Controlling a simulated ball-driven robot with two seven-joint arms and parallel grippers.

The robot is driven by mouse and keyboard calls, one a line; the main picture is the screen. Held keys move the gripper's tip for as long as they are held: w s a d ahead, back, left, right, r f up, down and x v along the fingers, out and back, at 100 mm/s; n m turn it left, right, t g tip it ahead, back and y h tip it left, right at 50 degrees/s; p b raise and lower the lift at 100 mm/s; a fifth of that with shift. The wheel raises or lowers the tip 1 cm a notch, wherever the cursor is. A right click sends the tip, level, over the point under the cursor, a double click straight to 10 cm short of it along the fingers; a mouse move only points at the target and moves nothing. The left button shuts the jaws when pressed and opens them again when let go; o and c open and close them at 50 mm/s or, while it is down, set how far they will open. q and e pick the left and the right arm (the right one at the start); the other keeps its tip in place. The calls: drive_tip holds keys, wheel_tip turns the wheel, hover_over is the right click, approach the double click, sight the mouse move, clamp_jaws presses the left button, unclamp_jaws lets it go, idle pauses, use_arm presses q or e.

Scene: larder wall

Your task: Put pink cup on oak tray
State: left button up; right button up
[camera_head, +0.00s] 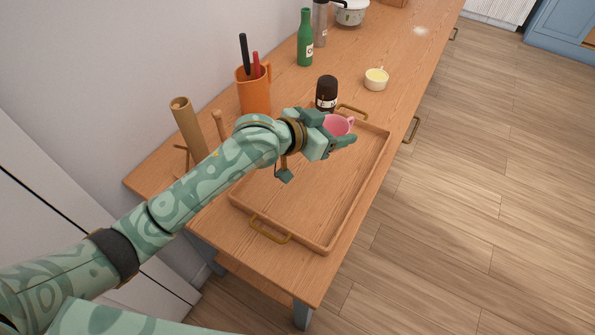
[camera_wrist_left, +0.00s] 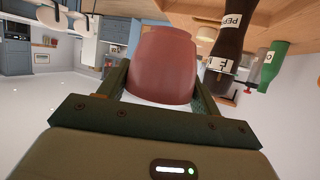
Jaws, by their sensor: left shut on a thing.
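The pink cup (camera_head: 338,125) is held in my left gripper (camera_head: 345,139) over the far part of the oak tray. In the left wrist view the cup (camera_wrist_left: 163,65) fills the space between the two fingers of my left gripper (camera_wrist_left: 158,85). The fingers press on its sides. The oak tray (camera_head: 341,221) lies on the wooden counter, with a brass handle at each end. My arm covers part of its left side. I cannot tell how high the cup is above the tray. My right gripper is not in view.
A dark pepper bottle (camera_head: 326,93) stands just behind the tray, close to the cup. An orange jug (camera_head: 254,96) with utensils and a wooden cylinder (camera_head: 187,127) stand left. A pale yellow cup (camera_head: 376,79) and a green bottle (camera_head: 305,42) stand farther back. The tray's near part is bare.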

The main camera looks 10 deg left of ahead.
use_arm(q)
drive_tip(key=s+a+f+b, duration=0.1)
drive_tip(key=a+f, duration=0.1)
drive_tip(key=a, duration=0.1)
drive_tip(key=s+a+f, duration=0.2)
drive_tip(key=a+f, duration=0.1)
drive_tip(key=s+a+f+b, duration=0.1)
drive_tip(key=s+a+f, duration=0.1)
drive_tip(key=a, duration=0.1)
drive_tip(key=shift+f+b, duration=0.25)
drive_tip(key=shift+b, duration=0.05)
drive_tip(key=shift+s+a+f, duration=0.2)
drive_tip(key=shift+a+f, duration=0.2)
drive_tip(key=shift+a, duration=0.05)
drive_tip(key=f, duration=0.1)
drive_tip(key=f+b, duration=0.2)
drive_tip(key=f, duration=0.1)
drive_tip(key=shift+s+a, duration=0.15)
drive_tip(key=shift+a, duration=0.15)
drive_tip(key=shift+r, duration=0.15)
